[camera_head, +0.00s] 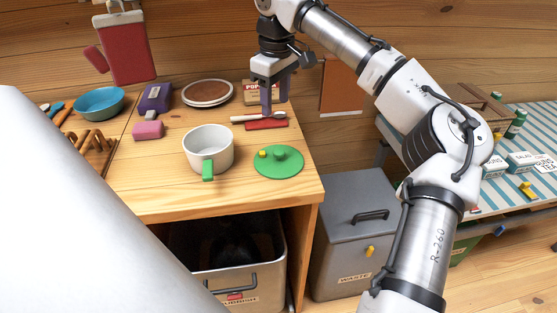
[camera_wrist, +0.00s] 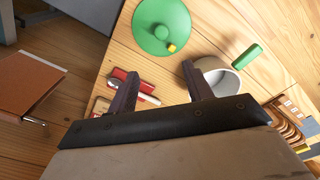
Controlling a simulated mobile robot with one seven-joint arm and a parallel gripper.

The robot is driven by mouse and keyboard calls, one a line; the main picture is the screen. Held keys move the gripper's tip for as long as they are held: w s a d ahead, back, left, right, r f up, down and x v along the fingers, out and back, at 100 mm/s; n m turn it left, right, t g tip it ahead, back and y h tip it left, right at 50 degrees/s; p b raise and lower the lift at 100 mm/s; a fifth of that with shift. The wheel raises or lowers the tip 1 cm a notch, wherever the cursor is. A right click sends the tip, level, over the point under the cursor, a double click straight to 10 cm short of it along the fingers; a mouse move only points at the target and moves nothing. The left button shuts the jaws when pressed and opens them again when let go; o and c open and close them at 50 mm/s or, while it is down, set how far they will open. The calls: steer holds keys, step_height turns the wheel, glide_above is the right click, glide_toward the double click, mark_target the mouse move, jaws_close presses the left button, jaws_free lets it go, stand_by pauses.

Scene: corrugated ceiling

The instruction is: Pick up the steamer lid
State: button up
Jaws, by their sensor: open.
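A green round lid (camera_head: 282,164) with a green knob and a small yellow piece lies flat on the wooden counter near its front right corner; I take it as the steamer lid. It also shows at the top of the wrist view (camera_wrist: 161,24). Just left of it stands a white pot (camera_head: 209,146) with a green handle, open at the top. The pot also shows in the wrist view (camera_wrist: 222,80). My gripper (camera_head: 275,108) points down above the back of the counter, behind the lid and apart from it. Its fingers (camera_wrist: 157,85) are spread and empty.
Below my gripper lie a red case (camera_head: 266,125) and a white brush-like item. A brown plate (camera_head: 208,92), purple box (camera_head: 155,98), pink block (camera_head: 148,130) and blue bowl (camera_head: 99,102) stand further left. A grey waste bin (camera_head: 352,240) stands right of the counter.

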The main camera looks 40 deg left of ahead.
steer(key=p, duration=0.1)
glide_above(279, 151)
steer(key=f, duration=0.7)
steer(key=shift+w, duration=0.3)
steer(key=shift+s+f+p, duration=0.2)
steer(key=shift+f+p, duration=0.25)
steer(key=shift+f, duration=1.15)
steer(key=shift+s+f+p, duration=0.15)
steer(key=shift+f+p, duration=0.25)
steer(key=shift+f, duration=1.15)
steer(key=shift+c, duration=0.4)
steer(key=c, duration=1)
steer(key=shift+o, duration=0.2)
steer(key=shift+r, duration=0.1)
